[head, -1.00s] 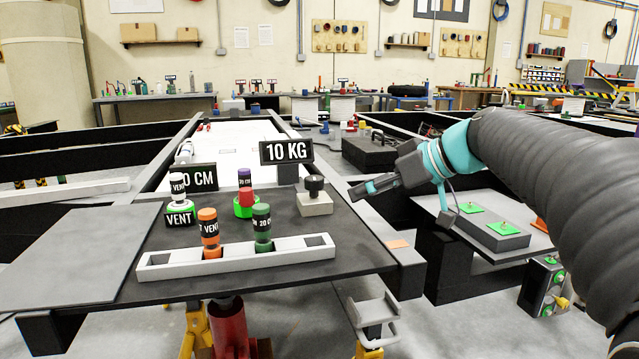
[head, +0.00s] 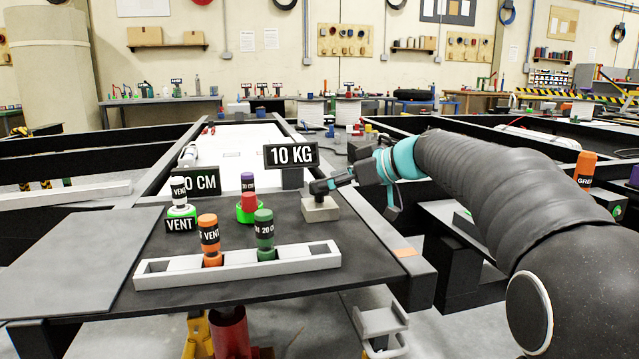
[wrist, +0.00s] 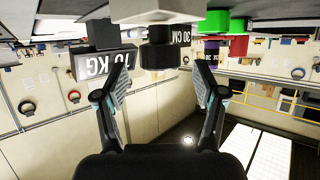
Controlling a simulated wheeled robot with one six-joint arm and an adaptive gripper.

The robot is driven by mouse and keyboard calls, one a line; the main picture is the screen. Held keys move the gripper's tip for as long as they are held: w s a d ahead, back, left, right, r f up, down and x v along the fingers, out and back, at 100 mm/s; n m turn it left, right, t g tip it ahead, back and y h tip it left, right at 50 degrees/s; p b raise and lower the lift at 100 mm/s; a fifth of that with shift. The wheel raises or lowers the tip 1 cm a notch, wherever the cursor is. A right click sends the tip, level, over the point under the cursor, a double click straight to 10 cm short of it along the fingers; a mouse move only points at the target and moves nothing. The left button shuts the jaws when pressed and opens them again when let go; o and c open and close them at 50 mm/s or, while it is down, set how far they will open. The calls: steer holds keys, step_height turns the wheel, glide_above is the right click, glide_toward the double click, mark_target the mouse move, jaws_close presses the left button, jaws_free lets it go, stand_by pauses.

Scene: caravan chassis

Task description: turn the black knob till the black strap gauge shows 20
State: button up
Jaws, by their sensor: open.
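The black knob (head: 319,188) sits on a pale square block (head: 320,210) on the dark bench top. In the wrist view, which is upside down, the black knob (wrist: 160,58) shows between and just beyond my fingertips. The black gauge (head: 291,155) stands behind the knob on a dark post and reads 10 KG; its sign also shows in the wrist view (wrist: 100,62). My gripper (head: 338,182) is open and reaches in from the right, close beside the knob. In the wrist view my gripper (wrist: 160,75) has a finger on each side, with no clear contact.
A white slotted rack (head: 238,266) holds an orange VENT bottle (head: 209,238) and a green 20 CM bottle (head: 264,233). A red and purple bottle (head: 248,196) and a white VENT bottle (head: 180,192) stand left of the knob. A CM sign (head: 204,181) stands behind them.

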steer(key=shift+x, duration=1.55)
steer(key=c, duration=1.2)
